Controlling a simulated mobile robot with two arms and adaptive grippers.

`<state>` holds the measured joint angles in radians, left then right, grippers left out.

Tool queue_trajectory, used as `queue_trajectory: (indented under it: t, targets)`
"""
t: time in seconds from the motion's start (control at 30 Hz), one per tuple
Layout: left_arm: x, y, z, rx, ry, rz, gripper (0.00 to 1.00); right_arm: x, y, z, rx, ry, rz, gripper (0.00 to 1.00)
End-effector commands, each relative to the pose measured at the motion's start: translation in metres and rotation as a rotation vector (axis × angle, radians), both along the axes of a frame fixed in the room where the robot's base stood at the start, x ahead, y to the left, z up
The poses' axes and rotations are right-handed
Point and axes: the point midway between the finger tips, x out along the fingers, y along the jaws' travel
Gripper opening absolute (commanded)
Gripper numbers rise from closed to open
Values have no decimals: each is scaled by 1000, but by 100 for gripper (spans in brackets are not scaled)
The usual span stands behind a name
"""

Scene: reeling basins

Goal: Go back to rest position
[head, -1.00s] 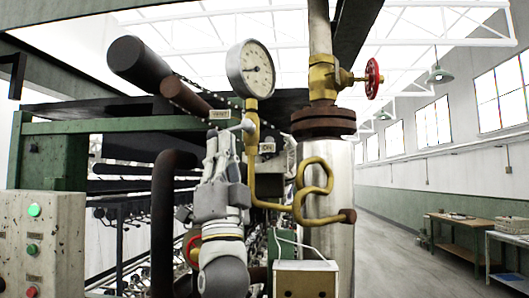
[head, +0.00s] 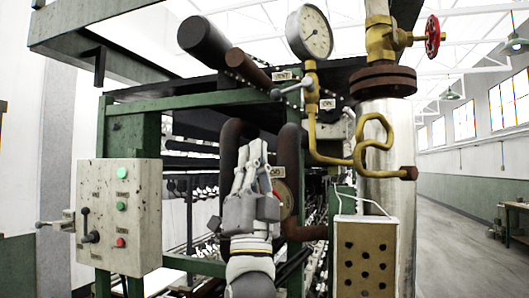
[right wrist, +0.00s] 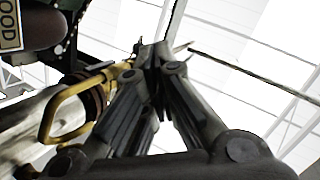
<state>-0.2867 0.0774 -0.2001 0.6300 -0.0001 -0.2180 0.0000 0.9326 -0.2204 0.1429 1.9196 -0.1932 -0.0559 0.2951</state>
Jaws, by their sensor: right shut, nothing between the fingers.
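My right gripper (head: 256,146) points upward in the middle of the head view, its fingers together with nothing between them. In the right wrist view the closed fingertips (right wrist: 158,52) stand against the bright roof. The gripper is below and left of a small grey lever (head: 292,90) on the brass gauge pipe, apart from it in the picture. The forearm below it is mine. My left gripper does not show in either view.
A pressure gauge (head: 310,32), a red valve wheel (head: 432,37) and a bent yellow pipe (head: 372,138) stand at right. A perforated box (head: 365,258) is low right. A control box (head: 118,217) with buttons is at left. Open floor (head: 465,245) lies far right.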

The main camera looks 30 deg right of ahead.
Motion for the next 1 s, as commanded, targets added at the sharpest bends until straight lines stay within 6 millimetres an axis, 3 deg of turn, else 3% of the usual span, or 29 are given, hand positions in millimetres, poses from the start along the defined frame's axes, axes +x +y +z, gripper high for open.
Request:
queue_trajectory:
  t: [0.3, 0.57, 0.67, 0.77, 0.83, 1.0]
  targets:
    - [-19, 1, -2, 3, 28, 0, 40, 1, 2, -2, 0, 1, 0, 0]
    - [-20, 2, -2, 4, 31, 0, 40, 1, 2, -2, 1, 2, 0, 0]
    - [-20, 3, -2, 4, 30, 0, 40, 13, 4, -11, -6, 32, 2, 0]
    - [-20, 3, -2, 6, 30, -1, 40, 45, 11, -39, -25, 117, 9, 0]
    - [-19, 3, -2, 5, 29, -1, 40, 76, 19, -72, -46, 207, 17, 0]
    - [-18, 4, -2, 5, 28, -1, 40, 150, 40, -179, -102, 454, 39, 0]
